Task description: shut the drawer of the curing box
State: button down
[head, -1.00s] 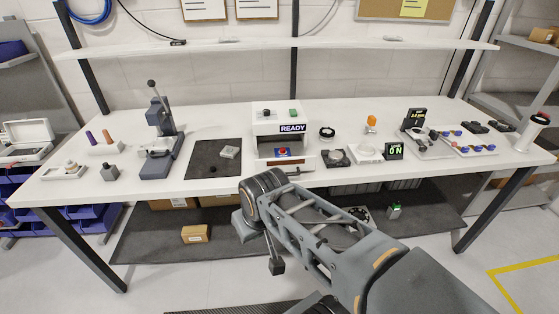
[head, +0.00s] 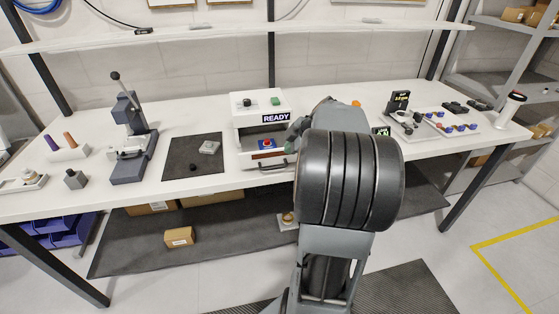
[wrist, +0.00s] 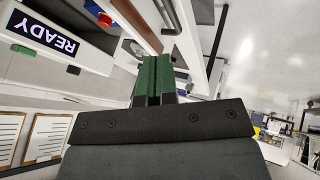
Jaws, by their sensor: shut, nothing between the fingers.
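The curing box (head: 246,112) is the white box with the READY sign, at the middle of the bench. Its drawer (head: 252,163) stands out at the front, with a dark bar handle (head: 272,165) and a blue part with a red top (head: 267,144) above it. In the wrist view the drawer front (wrist: 188,38) and handle (wrist: 171,14) lie just beyond my gripper (wrist: 155,75). Its green fingers are together with nothing between them. I cannot tell whether they touch the drawer. In the head view my arm hides most of the gripper and the box's right side.
A tray with several blue-topped parts (head: 425,127) lies to the right. A shelf (head: 200,35) runs above the bench.

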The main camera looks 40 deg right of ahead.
jog(key=x, duration=0.3)
jog(key=p+x, duration=0.1)
jog(key=x, duration=0.2)
jog(key=d+x, duration=0.1)
jog(key=x, duration=0.2)
jog(key=shift+w+f, duration=0.3)
jog(key=shift+f, duration=0.1)
